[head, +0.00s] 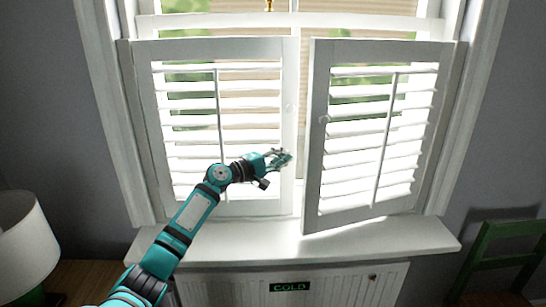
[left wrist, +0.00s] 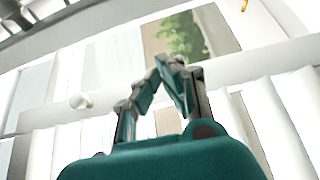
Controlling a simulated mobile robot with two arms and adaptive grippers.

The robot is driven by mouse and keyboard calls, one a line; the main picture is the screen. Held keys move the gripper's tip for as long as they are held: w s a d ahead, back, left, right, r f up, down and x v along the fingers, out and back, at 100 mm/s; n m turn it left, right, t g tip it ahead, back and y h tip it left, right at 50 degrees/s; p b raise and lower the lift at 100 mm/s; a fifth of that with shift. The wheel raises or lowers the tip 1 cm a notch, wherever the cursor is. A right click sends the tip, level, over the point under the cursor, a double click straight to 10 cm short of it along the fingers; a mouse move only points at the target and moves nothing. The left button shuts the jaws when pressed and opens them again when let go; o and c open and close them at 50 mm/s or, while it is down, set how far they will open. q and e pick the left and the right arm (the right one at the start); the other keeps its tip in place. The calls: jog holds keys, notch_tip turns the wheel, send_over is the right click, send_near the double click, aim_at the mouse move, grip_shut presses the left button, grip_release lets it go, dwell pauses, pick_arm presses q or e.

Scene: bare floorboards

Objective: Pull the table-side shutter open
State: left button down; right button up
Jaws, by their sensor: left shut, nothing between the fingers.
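The left shutter (head: 148,120) is the one beside the lamp table; it is a white louvred panel that looks closed or nearly so in the window frame. A small pale knob (head: 289,108) is on its inner stile. The right shutter (head: 318,150) stands partly open, its inner edge swung toward me. My left gripper (head: 283,158) is shut and empty, in front of the left shutter's inner edge, below the knob. In the left wrist view, the fingertips (left wrist: 170,65) are together, with a white round knob (left wrist: 80,101) to their left. My right gripper is not in view.
A white sill (head: 300,242) runs below the shutters, above a white panelled front with a green COLD sign (head: 289,287). A white lamp (head: 22,245) and wooden table (head: 85,275) are at lower left. A green chair (head: 500,232) is at lower right.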

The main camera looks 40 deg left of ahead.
pick_arm(q)
jog(key=d+p, duration=0.2)
jog(key=w+d+p, duration=0.1)
jog(key=d, duration=0.1)
jog(key=shift+w+d+p, duration=0.15)
jog(key=shift+d+p, duration=0.05)
jog(key=shift+p, duration=0.2)
dwell(0.4)
